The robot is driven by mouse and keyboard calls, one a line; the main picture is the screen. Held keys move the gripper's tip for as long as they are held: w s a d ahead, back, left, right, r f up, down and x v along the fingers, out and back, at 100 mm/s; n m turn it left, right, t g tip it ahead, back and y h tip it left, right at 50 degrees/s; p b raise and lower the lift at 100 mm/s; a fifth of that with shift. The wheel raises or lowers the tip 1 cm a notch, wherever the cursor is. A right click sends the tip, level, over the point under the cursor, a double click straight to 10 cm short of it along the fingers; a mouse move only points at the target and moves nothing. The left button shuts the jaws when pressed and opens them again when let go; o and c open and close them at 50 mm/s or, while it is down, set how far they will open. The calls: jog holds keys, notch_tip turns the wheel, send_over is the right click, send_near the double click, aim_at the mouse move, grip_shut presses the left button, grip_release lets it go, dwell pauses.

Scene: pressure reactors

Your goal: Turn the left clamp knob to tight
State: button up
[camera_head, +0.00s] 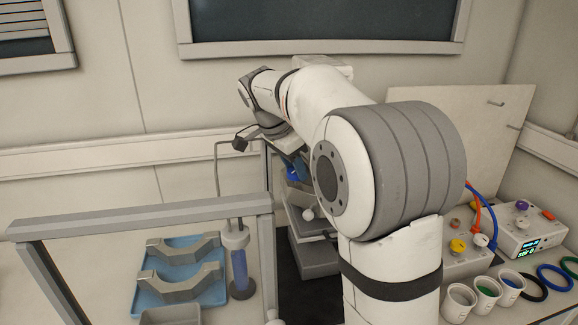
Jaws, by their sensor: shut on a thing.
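My gripper (294,160) points down at the reactor in the middle, behind the glass panel's right post. My own arm hides much of it, and its fingertips are hard to make out. It is shut on what looks like the left clamp knob, a blue part (292,174) directly below it. The reactor's grey body (315,258) stands beneath, with a small white ball (308,214) on its front. The knob's turn position cannot be read. The right side of the reactor and any other clamp knob are hidden behind my arm.
A grey-framed panel (140,216) stands at front left. Behind it are a blue tray (205,292) with grey cradles and a blue cylinder (240,268) on a stand. At right are control boxes (522,232), hoses, cups (487,292) and rings (553,278). A beige board (490,120) leans behind.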

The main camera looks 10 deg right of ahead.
jog(key=m+g+p, duration=0.1)
jog(key=m, duration=0.2)
jog(key=m+g, duration=0.1)
jog(key=m, duration=0.2)
jog(key=shift+w+r+g+p, duration=0.2)
jog(key=shift+g+p, duration=0.1)
jog(key=shift+p, duration=0.1)
jog(key=m+g+p, duration=0.1)
jog(key=m, duration=0.1)
jog(key=m+p, duration=0.1)
jog(key=m, duration=0.2)
jog(key=shift+d+f+g+y, duration=0.1)
jog(key=shift+f+g+y, duration=0.05)
jog(key=shift+g+y, duration=0.2)
jog(key=shift+m, duration=0.3)
jog(key=o, duration=1)
jog(key=shift+c, duration=0.2)
jog(key=v, duration=0.7)
jog(key=shift+r, duration=0.35)
jog(key=shift+w, duration=0.1)
